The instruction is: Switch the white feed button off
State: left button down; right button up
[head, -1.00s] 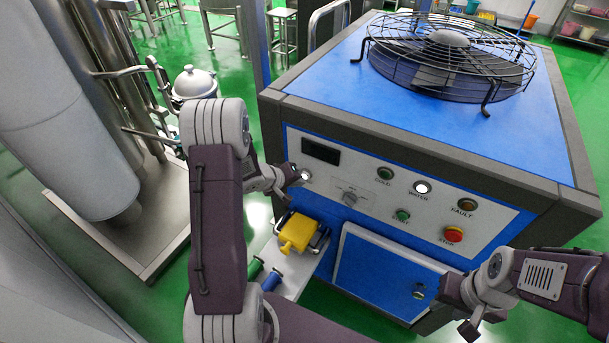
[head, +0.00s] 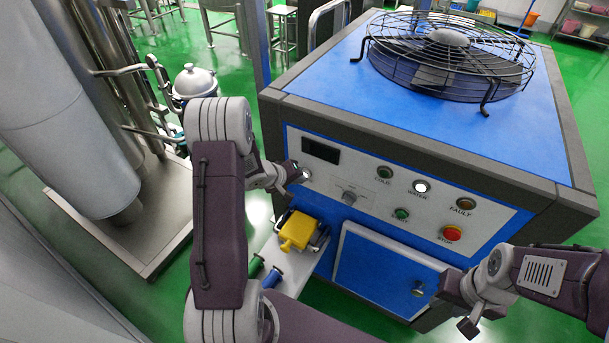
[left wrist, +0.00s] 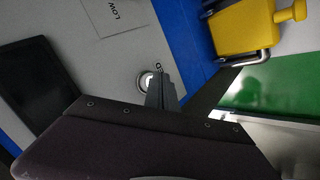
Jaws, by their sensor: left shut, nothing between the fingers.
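The white feed button (head: 307,174) is at the left end of the control panel, partly hidden by my left gripper in the head view. In the left wrist view the button (left wrist: 147,80) shows as a pale disc in a ring, partly behind the fingers. My left gripper (head: 300,174) is shut and empty, its tips right at the button. In the left wrist view its fingertips (left wrist: 160,70) overlap the button's edge; I cannot tell whether they touch it. My right gripper (head: 468,326) is at the lower right, away from the panel; its jaws are unclear.
The blue machine (head: 470,130) carries a caged fan (head: 450,50) on top. A yellow connector (head: 298,231) sits below the panel.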

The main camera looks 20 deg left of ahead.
dwell(0.3)
pick_arm(q)
jog(key=shift+s+a, duration=0.1)
jog(key=shift+s, duration=0.75)
jog(key=s, duration=0.4)
jog(key=s+p, duration=0.1)
jog(key=s, duration=0.1)
jog(key=shift+a, duration=0.25)
jog(key=shift+d, duration=0.15)
